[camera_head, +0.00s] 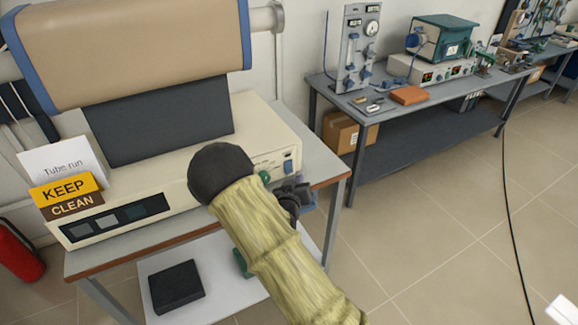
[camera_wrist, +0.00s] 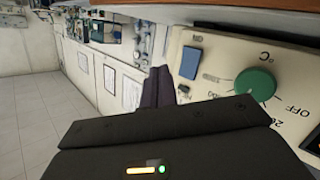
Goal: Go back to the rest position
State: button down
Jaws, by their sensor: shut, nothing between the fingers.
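My gripper (camera_head: 293,197) is partly hidden behind my sleeved forearm in the head view, just in front of the right end of the tube furnace's cream base (camera_head: 257,122). In the wrist view the dark fingers of my gripper (camera_wrist: 160,82) are together with nothing between them. They are close beside the control panel (camera_wrist: 222,62), with its large green dial (camera_wrist: 257,84) marked in °C and OFF. I cannot tell whether they touch the panel. The dial also shows small in the head view (camera_head: 264,177).
The furnace has a tan barrel (camera_head: 130,45) and stands on a bench (camera_head: 322,160) with a lower shelf (camera_head: 220,285). A "KEEP CLEAN" sign (camera_head: 68,196) is at its left. A fire extinguisher (camera_head: 18,252) is at far left. Another bench (camera_head: 445,118) stands behind; open floor lies right.

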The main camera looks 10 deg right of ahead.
jog(key=shift+s+d+f, duration=0.1)
jog(key=shift+s+d, duration=0.1)
jog(key=shift+s, duration=0.5)
jog(key=s+r+g+y+p, duration=0.1)
jog(key=s+r+g+y, duration=0.2)
jog(key=s, duration=1)
jog(key=s+r+g+y+p, duration=0.1)
jog(key=s+r+g+y, duration=0.2)
jog(key=s+r+g, duration=0.4)
jog(key=s+g, duration=0.1)
jog(key=s, duration=0.6)
jog(key=shift+d+r+g, duration=0.15)
jog(key=shift+g, duration=0.15)
jog(key=shift+s, duration=0.1)
